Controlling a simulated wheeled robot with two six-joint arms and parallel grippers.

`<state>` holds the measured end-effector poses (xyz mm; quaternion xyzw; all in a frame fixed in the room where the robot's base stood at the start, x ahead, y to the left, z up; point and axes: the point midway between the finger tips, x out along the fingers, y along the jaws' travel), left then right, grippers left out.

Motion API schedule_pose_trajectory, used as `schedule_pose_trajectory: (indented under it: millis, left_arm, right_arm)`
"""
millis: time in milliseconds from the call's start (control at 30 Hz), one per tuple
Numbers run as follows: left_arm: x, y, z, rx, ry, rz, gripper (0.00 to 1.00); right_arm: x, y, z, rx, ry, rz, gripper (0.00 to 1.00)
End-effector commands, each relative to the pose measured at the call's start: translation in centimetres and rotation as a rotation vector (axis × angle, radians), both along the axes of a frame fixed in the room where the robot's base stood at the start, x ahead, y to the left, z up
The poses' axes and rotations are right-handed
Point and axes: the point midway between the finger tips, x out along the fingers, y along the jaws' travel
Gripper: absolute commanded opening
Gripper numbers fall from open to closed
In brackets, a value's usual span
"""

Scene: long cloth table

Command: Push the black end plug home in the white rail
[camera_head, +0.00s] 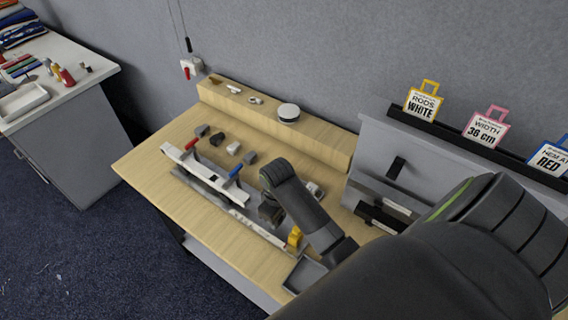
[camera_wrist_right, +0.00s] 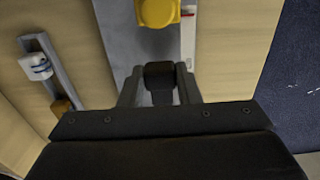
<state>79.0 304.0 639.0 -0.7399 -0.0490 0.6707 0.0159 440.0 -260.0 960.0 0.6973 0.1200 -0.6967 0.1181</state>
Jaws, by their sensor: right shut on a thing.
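The white rail (camera_head: 198,170) lies along the front of the wooden bench, with a red-handled clamp (camera_head: 191,144) and a blue-handled clamp (camera_head: 236,171) beside it. My right gripper (camera_head: 269,212) is low over the bench near the rail's right end. In the right wrist view, its fingers (camera_wrist_right: 158,90) are shut on a small black piece, which looks like the black end plug (camera_wrist_right: 159,75). My left gripper is not in view.
A yellow block (camera_head: 294,238) stands just right of my gripper; it also shows in the wrist view (camera_wrist_right: 157,12). Several small dark and grey pieces (camera_head: 217,139) lie behind the rail. A raised wooden ledge (camera_head: 310,133) runs along the back. Bare wood lies at the left (camera_head: 145,163).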

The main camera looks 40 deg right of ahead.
Motion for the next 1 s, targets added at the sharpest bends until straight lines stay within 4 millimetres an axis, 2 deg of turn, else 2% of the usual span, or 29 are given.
schedule_pose_trajectory:
  millis: [133, 367, 567, 800, 1000]
  left_arm:
    - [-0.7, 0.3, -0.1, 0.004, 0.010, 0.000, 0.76]
    - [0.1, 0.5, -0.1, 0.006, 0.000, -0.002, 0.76]
    - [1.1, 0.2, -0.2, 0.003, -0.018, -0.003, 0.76]
    - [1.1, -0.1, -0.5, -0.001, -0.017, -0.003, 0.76]
    - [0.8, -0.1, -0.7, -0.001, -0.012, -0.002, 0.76]
  right_arm:
    - [0.0, 0.0, 0.0, 0.000, -0.001, -0.001, 0.08]
    - [0.4, 0.1, 0.0, 0.000, -0.001, -0.002, 0.08]
    - [2.1, 0.6, 0.0, -0.001, -0.001, -0.002, 0.08]
    - [4.2, 1.4, -0.1, 0.000, -0.002, -0.002, 0.08]
    - [5.2, 1.8, 0.0, 0.000, -0.001, -0.002, 0.08]
